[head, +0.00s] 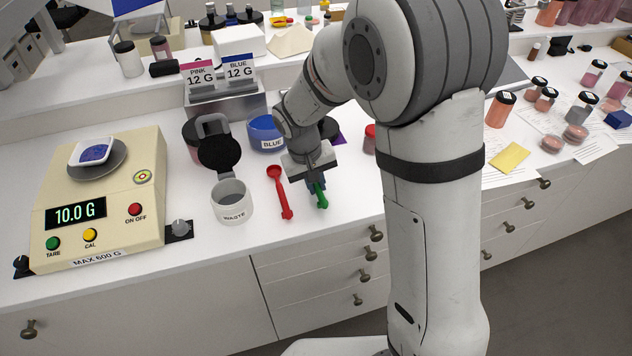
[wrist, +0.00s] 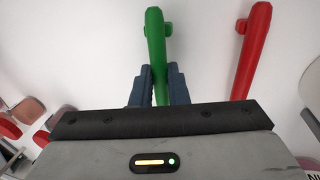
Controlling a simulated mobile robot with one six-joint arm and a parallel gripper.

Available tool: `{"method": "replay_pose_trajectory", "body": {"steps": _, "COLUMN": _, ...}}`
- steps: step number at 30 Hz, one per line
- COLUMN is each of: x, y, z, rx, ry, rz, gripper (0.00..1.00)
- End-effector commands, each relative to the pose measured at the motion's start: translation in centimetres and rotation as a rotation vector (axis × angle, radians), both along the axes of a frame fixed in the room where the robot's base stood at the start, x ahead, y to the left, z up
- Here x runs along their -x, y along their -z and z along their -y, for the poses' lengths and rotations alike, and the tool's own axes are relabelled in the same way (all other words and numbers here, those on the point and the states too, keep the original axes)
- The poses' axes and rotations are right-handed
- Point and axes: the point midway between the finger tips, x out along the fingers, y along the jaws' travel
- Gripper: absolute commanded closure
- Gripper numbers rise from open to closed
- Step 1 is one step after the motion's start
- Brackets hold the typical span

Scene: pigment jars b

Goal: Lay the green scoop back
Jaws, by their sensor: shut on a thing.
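The green scoop (head: 320,196) is in my gripper (head: 317,186), low over the white counter in front of the blue jar. In the wrist view its green handle (wrist: 155,35) runs up between the two dark fingers of my gripper (wrist: 158,85), which are shut on it. The scoop's bowl end is hidden behind the gripper. I cannot tell whether the scoop touches the counter. The red scoop (head: 279,190) lies on the counter just left of the gripper, apart from it; it also shows in the wrist view (wrist: 250,50).
The blue jar (head: 265,133) stands behind. The scale (head: 100,200) at the left reads 10.0 G with a dish of blue powder (head: 95,151). The counter's front edge is close.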

Motion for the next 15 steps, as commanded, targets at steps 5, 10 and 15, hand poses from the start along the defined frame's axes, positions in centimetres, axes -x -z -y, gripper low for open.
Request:
{"method": "replay_pose_trajectory", "body": {"steps": 5, "x": 0.0, "y": 0.0, "z": 0.01, "rx": 0.0, "ry": 0.0, "rz": 0.0, "gripper": 1.0}}
{"method": "replay_pose_trajectory", "body": {"steps": 10, "x": 0.01, "y": 0.12, "z": 0.02, "rx": 0.0, "ry": 0.0, "rz": 0.0, "gripper": 1.0}}
{"method": "replay_pose_trajectory", "body": {"steps": 15, "x": -0.01, "y": 0.34, "z": 0.03, "rx": 0.0, "ry": 0.0, "rz": 0.0, "gripper": 1.0}}
